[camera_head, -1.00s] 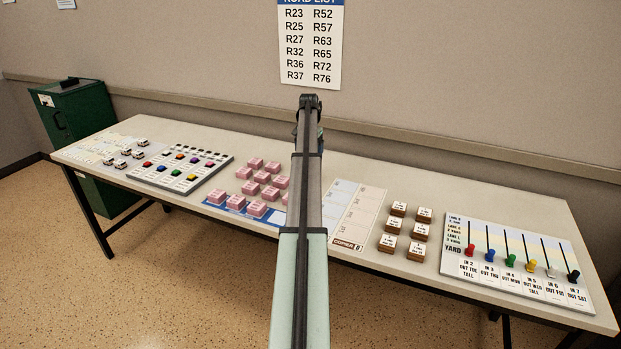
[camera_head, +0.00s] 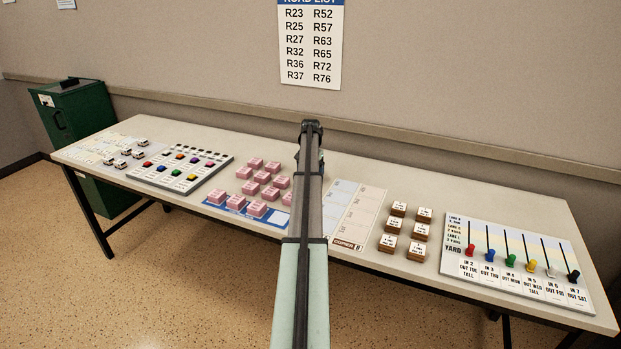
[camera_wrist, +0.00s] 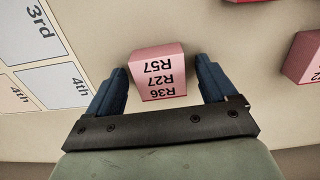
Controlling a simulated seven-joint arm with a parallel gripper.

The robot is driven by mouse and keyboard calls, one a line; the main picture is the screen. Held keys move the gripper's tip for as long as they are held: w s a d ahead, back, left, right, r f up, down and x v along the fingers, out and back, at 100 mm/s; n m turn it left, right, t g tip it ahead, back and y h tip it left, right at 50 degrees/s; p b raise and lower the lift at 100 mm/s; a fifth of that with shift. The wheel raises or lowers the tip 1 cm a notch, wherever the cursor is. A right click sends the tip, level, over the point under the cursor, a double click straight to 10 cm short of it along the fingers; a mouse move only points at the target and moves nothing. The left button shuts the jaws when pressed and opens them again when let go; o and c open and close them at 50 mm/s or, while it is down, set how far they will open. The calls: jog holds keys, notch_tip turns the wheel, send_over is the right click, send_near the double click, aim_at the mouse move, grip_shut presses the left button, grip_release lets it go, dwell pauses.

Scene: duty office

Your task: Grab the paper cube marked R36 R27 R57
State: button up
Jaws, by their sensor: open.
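The pink paper cube marked R36 R27 R57 (camera_wrist: 158,78) shows in the wrist view, its lettering upside down. It stands on the table between the two blue fingers of my gripper (camera_wrist: 161,84). The fingers are open, with a narrow gap on the left of the cube and a wider one on the right. In the head view my arm hides the gripper and this cube. Several other pink cubes (camera_head: 262,177) stand in a group left of my arm.
Two more pink cubes (camera_wrist: 304,58) lie to the right in the wrist view. A sheet with printed boxes (camera_wrist: 38,78) lies to the left. Brown-based blocks (camera_head: 390,242) and a board with coloured pegs (camera_head: 511,258) stand at the right of the table (camera_head: 420,180).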

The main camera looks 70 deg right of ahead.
jog(key=shift+c, duration=0.3)
jog(key=c, duration=1.1)
